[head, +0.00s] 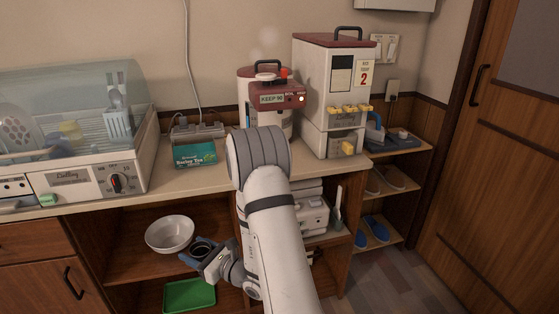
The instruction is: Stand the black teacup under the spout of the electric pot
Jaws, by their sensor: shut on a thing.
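The black teacup (202,247) is in the shelf opening below the counter, beside a white bowl. My gripper (206,257) is shut on the teacup. The cup's lower part is hidden by the gripper, so I cannot tell whether it touches the shelf. The electric pot (264,95) stands on the counter at the back, with a dark red top, a black handle and a "KEEP 90" label. My arm hides the pot's lower front, and I cannot make out the spout or the spot beneath it.
The white bowl (170,234) is just left of the cup; a green tray (189,295) lies lower. The counter (195,183) overhangs the shelf. A tea box (195,153), dish dryer (70,125) and tall white dispenser (330,95) stand on it. Bare counter lies before the tea box.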

